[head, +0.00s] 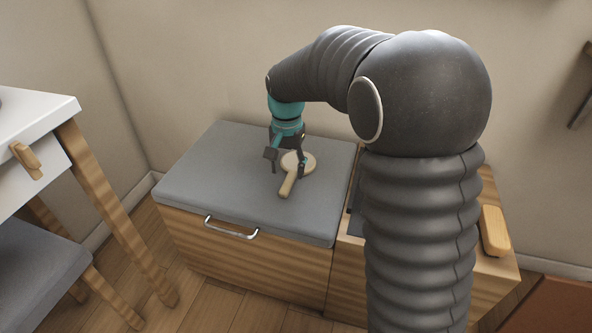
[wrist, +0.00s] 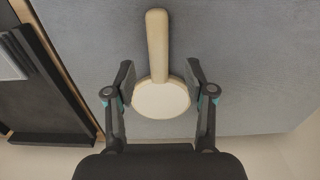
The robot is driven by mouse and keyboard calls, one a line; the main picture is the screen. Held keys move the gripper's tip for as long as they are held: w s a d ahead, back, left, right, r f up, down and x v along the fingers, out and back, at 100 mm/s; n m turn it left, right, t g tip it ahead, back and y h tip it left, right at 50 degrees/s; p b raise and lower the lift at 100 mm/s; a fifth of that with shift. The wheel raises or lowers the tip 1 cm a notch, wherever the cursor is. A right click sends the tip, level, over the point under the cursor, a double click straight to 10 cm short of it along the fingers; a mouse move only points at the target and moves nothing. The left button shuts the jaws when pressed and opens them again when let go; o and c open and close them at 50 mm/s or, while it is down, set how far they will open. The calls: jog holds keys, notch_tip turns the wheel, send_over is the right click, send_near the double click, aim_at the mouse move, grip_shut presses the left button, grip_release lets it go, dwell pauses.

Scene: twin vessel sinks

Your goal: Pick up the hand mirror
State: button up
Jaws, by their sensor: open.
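The hand mirror (head: 288,186) lies flat on the grey cushioned top of a wooden chest. It has a pale round head and a light wooden handle pointing toward the front. In the wrist view the hand mirror (wrist: 159,98) lies between the fingers, with its handle running up past the fingertips. My gripper (head: 286,162) is over the mirror, and its fingers partly cover the head in the head view. In the wrist view my gripper (wrist: 160,77) is open, one finger on each side near where handle meets head. Whether the fingers touch the mirror is not clear.
The grey cushion (head: 220,165) is otherwise clear around the mirror. A metal handle (head: 231,228) is on the chest front. A white-topped table (head: 35,110) and grey seat (head: 35,270) stand at left. A dark tray-like object (wrist: 50,90) lies at left in the wrist view.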

aim_at(289, 180)
notch_tip(289, 180, down, 4)
jog(key=shift+s+r, duration=0.15)
jog(key=shift+r, duration=0.1)
grip_shut()
jog(key=shift+r, duration=0.2)
jog(key=shift+r, duration=0.3)
notch_tip(289, 180, up, 4)
jog(key=shift+f+p, duration=0.2)
jog(key=shift+p, duration=0.1)
jog(key=s+d+r, duration=0.2)
jog(key=d+r, duration=0.1)
jog(key=d, duration=0.2)
jog(key=s+d+r+p, duration=0.1)
jog(key=d+r, duration=0.2)
jog(key=d, duration=0.3)
jog(key=shift+s+r, duration=0.25)
jog(key=shift+s, duration=0.15)
